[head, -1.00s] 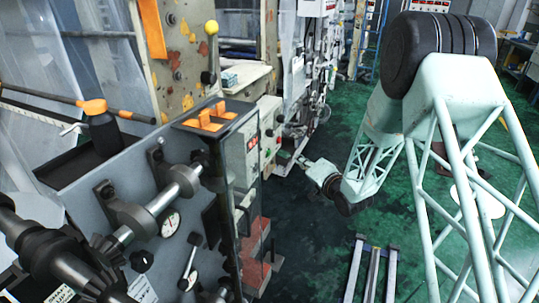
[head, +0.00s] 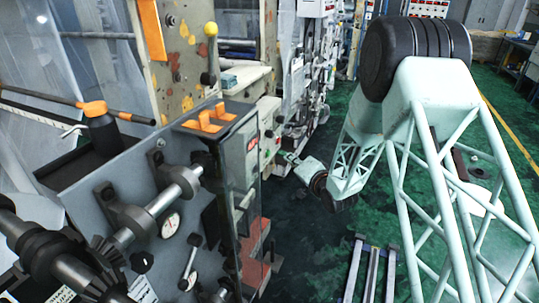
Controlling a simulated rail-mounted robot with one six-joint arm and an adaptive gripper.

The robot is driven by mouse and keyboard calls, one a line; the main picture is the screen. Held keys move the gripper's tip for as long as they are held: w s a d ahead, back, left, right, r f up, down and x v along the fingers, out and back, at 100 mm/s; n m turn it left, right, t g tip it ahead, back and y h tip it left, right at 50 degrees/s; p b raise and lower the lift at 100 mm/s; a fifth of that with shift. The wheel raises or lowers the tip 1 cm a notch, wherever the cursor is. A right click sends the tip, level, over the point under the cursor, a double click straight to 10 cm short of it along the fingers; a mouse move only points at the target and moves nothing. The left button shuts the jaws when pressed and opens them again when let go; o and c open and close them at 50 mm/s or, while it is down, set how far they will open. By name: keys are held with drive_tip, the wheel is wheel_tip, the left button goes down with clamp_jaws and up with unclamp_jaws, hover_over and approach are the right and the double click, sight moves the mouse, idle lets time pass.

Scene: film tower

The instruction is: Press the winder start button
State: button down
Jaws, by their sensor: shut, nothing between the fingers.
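A cream control box (head: 270,128) with small buttons, at least one of them red, stands in the middle of the head view, on the far side of the grey machine. Its buttons are too small to tell which is the winder start button. My gripper (head: 286,158) is at the end of my pale green lattice arm, just below and right of the control box. It is shut and empty. It points left toward the machine's side. I cannot tell whether its tips touch anything.
A taller machine (head: 305,75) stands behind.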

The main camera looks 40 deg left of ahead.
sight(268, 154)
drive_tip(key=shift+s+a, duration=0.25)
drive_tip(key=shift+a, duration=0.5)
drive_tip(key=shift+s+a, duration=0.3)
drive_tip(key=shift+a, duration=0.5)
drive_tip(key=shift+s+a, duration=0.25)
drive_tip(key=shift+a, duration=0.5)
